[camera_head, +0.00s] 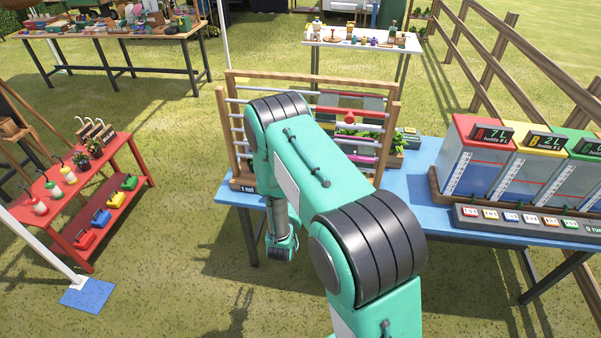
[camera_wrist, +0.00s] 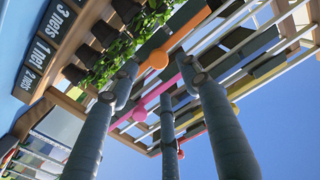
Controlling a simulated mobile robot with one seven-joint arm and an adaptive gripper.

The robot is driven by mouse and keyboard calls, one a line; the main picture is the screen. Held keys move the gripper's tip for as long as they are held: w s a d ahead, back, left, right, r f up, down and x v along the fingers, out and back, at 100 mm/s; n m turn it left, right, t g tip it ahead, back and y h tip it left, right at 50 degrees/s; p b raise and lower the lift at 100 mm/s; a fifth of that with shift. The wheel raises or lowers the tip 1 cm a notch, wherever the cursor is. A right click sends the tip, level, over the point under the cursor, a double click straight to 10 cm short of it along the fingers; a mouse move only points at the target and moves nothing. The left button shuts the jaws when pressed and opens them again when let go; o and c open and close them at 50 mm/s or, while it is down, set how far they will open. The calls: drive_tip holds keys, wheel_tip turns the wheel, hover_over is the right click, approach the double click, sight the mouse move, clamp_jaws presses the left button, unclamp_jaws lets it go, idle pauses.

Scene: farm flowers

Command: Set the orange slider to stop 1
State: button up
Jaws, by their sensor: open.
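A wooden frame (camera_head: 310,82) with rails and coloured sliders stands on a blue table, partly behind my arm in the head view. In the wrist view, the orange slider (camera_wrist: 158,58) is an orange bar with a round knob, beyond my fingertips. My gripper (camera_wrist: 160,78) points up at the rack with its long grey fingers spread and nothing between them. I cannot tell whether a finger touches a slider. In the head view I cannot make out the orange slider, and my arm hides part of the rack.
A pink slider (camera_wrist: 140,113) and a yellow one (camera_wrist: 235,108) are close to my fingers. Leafy plants (camera_wrist: 112,65) and net labels (camera_wrist: 45,45) line the rack's edge. A red slider (camera_head: 349,118) shows in the head view. Coloured tanks (camera_head: 478,155) stand to the right.

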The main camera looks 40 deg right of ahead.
drive_tip(key=x, duration=0.8)
drive_tip(key=shift+w+d, duration=0.25)
clamp_jaws()
